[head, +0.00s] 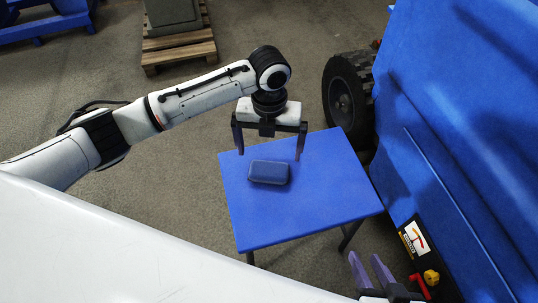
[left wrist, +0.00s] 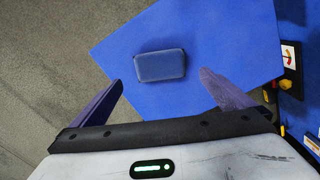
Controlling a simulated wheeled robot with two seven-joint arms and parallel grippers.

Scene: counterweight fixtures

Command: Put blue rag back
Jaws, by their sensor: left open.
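The blue rag (head: 268,172) is a small dark-blue block with rounded edges. It lies on the bright blue table (head: 290,220), left of the tabletop's middle. My left gripper (head: 270,155) is open above the table, its fingers spread wide and empty. In the left wrist view the rag (left wrist: 160,65) lies ahead of the fingertips, between their lines and apart from them. My right gripper (head: 368,262) shows at the bottom right of the head view, its two purple fingers apart with nothing seen between them.
A large blue machine body (head: 460,110) stands close on the right, with a black wheel (head: 347,95) behind the table. A panel with a yellow knob (head: 431,277) and red handle is low on the machine. A wooden pallet (head: 180,47) stands at the back.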

